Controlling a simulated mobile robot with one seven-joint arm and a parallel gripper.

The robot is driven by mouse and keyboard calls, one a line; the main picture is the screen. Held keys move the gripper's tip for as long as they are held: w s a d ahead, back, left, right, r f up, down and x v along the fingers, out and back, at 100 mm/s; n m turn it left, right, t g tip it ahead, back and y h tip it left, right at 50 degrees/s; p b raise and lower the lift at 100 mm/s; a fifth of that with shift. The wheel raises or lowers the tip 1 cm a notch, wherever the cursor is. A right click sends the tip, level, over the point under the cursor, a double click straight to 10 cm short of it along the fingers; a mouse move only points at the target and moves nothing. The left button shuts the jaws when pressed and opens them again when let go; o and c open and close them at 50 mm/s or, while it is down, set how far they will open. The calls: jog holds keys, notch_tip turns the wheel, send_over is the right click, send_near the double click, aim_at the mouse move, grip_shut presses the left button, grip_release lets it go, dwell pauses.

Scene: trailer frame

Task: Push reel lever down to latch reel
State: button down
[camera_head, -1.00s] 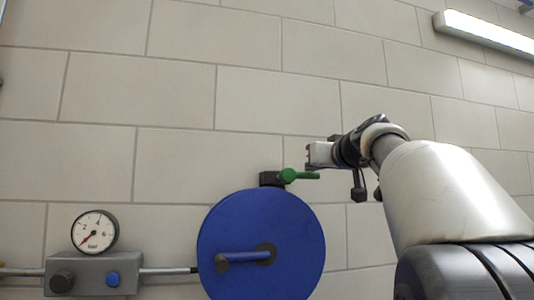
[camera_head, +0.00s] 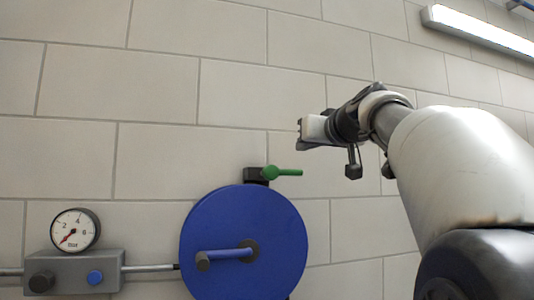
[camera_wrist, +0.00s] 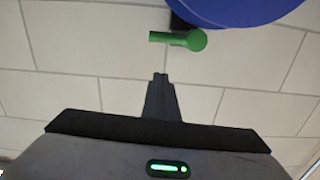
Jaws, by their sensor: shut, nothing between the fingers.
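The green reel lever (camera_head: 283,172) sticks out to the right, roughly level, from a dark block (camera_head: 256,174) at the top of the blue reel (camera_head: 222,222). The reel has a blue crank handle on its face. My gripper (camera_head: 301,133) is above and slightly right of the lever in the head view, apart from it. In the wrist view, the lever (camera_wrist: 180,39) and the reel's edge (camera_wrist: 235,8) show beyond the fingertips (camera_wrist: 160,77), with a gap between. The gripper is shut and empty.
A pressure gauge (camera_head: 75,230) sits on a grey box (camera_head: 75,272) with black and blue knobs at lower left. A pipe (camera_head: 150,268) runs from it toward the reel. A lamp (camera_head: 480,32) is at upper right. The tiled wall around the lever is clear.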

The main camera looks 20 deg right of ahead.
jog(key=s+b, duration=0.1)
jog(key=s, duration=0.5)
jog(key=shift+s+a, duration=0.25)
jog(key=shift+s, duration=0.05)
jog(key=shift+r, duration=0.1)
